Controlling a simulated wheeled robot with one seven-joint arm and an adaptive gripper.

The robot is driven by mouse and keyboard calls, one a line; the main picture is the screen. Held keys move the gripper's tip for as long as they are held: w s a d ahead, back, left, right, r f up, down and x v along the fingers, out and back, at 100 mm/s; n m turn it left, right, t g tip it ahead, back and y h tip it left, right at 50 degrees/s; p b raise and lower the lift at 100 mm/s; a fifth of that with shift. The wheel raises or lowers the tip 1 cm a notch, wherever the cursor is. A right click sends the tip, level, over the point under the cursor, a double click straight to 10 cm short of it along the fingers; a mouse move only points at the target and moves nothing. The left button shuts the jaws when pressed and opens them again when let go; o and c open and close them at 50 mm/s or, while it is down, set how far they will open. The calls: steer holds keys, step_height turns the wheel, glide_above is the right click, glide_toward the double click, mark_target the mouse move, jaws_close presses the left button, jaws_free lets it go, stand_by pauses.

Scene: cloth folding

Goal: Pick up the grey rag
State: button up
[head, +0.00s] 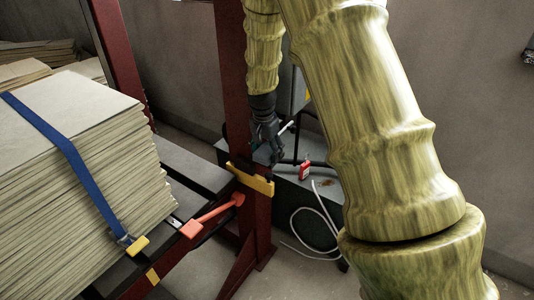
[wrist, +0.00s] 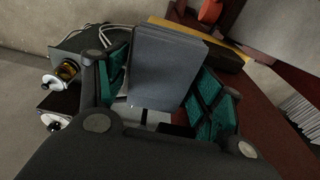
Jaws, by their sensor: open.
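My gripper (head: 272,150) hangs at the end of my yellow-green arm, beside the dark red post and above the low dark green bench in the head view. In the wrist view my gripper (wrist: 162,76) is open, with teal pads on both fingers. A smooth grey block-like shape (wrist: 168,58) shows between and beyond the fingers. I cannot tell whether it is the grey rag or a grey box, nor whether the fingers touch it. No grey rag is clear in the head view; my arm hides part of the bench.
The dark red post (head: 232,90) with a yellow bracket (head: 250,180) stands close to my gripper. A red padlock-like item (head: 305,171) and a loose white cable (head: 313,228) are at the bench (head: 287,208). A strapped stack of sheets (head: 85,150) fills the left.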

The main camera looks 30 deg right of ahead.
steer(key=shift+f, duration=0.25)
stand_by(0.3)
steer(key=c, duration=0.8)
